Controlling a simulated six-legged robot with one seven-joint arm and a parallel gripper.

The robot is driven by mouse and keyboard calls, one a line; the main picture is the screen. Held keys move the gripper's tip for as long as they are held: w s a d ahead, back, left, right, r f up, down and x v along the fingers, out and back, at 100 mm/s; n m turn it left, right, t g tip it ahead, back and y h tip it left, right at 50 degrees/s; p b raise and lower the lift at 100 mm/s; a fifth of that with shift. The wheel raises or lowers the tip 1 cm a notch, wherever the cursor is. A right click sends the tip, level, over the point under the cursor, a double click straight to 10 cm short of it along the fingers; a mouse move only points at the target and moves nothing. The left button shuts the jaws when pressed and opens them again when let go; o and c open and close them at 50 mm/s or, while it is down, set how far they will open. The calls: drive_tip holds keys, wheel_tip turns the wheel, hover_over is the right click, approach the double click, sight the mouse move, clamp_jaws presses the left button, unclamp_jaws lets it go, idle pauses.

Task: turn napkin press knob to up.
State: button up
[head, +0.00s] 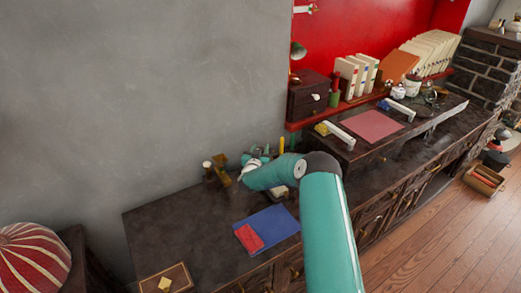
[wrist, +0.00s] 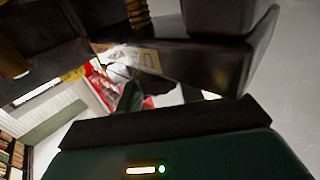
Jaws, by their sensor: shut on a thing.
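The napkin press (head: 217,170) is a small brown and brass-coloured piece on the dark cabinet top, near the grey wall. In the head view my gripper (head: 246,171) is at its right side, at the end of my teal arm. The wrist view shows a ribbed brass-coloured screw (wrist: 138,14) at the top and dark blocks close in front of the camera. My gripper is shut on what seems to be the press knob. The fingertips and the knob are hidden, so I cannot tell which way the knob points.
A blue book or folder (head: 275,229) with a red item (head: 248,238) lies in front on the cabinet top (head: 188,237). A wooden box (head: 167,280) is at the near left. Small bottles and a yellow item (head: 281,145) stand behind my arm. The cabinet's left part is clear.

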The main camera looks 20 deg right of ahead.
drive_tip(key=shift+n+t+y, duration=0.4)
drive_tip(key=shift+y, duration=0.1)
drive_tip(key=n+t+y, duration=0.1)
drive_tip(key=n+y, duration=0.1)
drive_tip(key=n+t+y, duration=0.1)
drive_tip(key=y, duration=0.2)
drive_tip(key=shift+d+n+y, duration=0.1)
drive_tip(key=shift+n+y, duration=0.2)
drive_tip(key=shift+n, duration=0.1)
drive_tip(key=n+y, duration=0.2)
drive_tip(key=y, duration=0.1)
drive_tip(key=n+y, duration=0.2)
drive_tip(key=y, duration=0.2)
drive_tip(key=shift+n, duration=0.3)
drive_tip(key=n+g+y, duration=0.2)
drive_tip(key=n+y, duration=0.1)
drive_tip(key=y, duration=0.1)
drive_tip(key=n+g+y, duration=0.2)
drive_tip(key=n+y, duration=0.1)
drive_tip(key=y, duration=0.1)
drive_tip(key=shift+a+g, duration=0.2)
drive_tip(key=shift+g, duration=0.1)
drive_tip(key=shift+n+g+y, duration=0.6)
drive_tip(key=shift+y, duration=0.2)
drive_tip(key=shift+a+r+n+g+y, duration=0.1)
drive_tip(key=shift+n+g+y, duration=0.2)
drive_tip(key=shift+g+y, duration=0.15)
drive_tip(key=o, duration=1)
